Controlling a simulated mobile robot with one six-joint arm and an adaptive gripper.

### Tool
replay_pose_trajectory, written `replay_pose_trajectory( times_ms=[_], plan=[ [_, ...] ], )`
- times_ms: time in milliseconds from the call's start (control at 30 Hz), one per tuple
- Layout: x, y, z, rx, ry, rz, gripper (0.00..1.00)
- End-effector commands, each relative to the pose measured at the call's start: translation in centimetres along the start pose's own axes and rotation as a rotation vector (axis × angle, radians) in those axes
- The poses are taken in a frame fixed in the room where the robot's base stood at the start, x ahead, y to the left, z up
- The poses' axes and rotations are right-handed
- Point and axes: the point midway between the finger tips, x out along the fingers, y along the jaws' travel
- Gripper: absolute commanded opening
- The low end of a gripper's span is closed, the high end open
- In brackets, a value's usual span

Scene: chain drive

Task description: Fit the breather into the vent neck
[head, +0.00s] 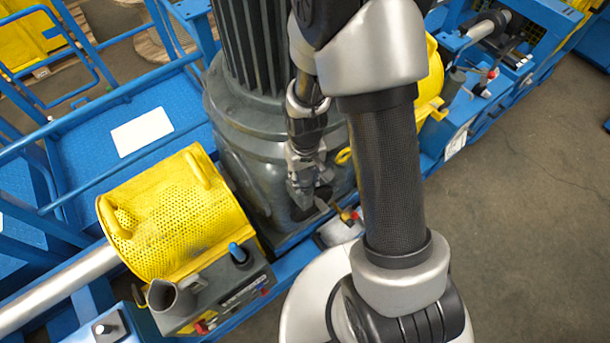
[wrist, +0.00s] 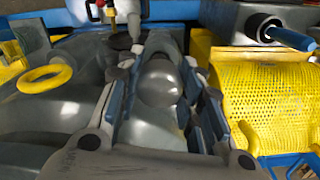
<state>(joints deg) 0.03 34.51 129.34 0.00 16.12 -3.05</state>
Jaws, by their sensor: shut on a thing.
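My gripper (head: 305,190) hangs low in front of the large grey motor housing in the head view. In the wrist view my gripper (wrist: 163,65) is shut on a smooth grey rounded part, which I take to be the breather (wrist: 160,82). In the head view the fingers largely hide it. I cannot identify the vent neck for certain. An open grey tube mouth (head: 168,296) stands at the lower left on the control box, apart from my gripper.
The grey motor housing (head: 235,135) stands close behind my gripper. A control box (head: 225,290) with a blue-tipped lever sits in front. A yellow ring (wrist: 45,78) is at left in the wrist view.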

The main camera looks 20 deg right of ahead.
Motion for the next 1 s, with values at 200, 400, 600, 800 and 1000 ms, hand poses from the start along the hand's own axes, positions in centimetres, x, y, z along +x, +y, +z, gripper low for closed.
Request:
replay_pose_trajectory(
  times_ms=[200, 400, 600, 800, 1000],
  plan=[
    [0.7, 0.0, 0.0, 0.000, 0.000, 0.000, 0.09],
    [1.2, 0.0, 0.0, 0.000, 0.000, 0.000, 0.09],
    [1.7, 0.0, 0.0, 0.000, 0.000, 0.000, 0.09],
    [2.2, 0.0, 0.0, 0.000, 0.000, 0.000, 0.09],
    [2.3, 0.0, 0.0, 0.000, 0.000, 0.000, 0.39]
  ],
)
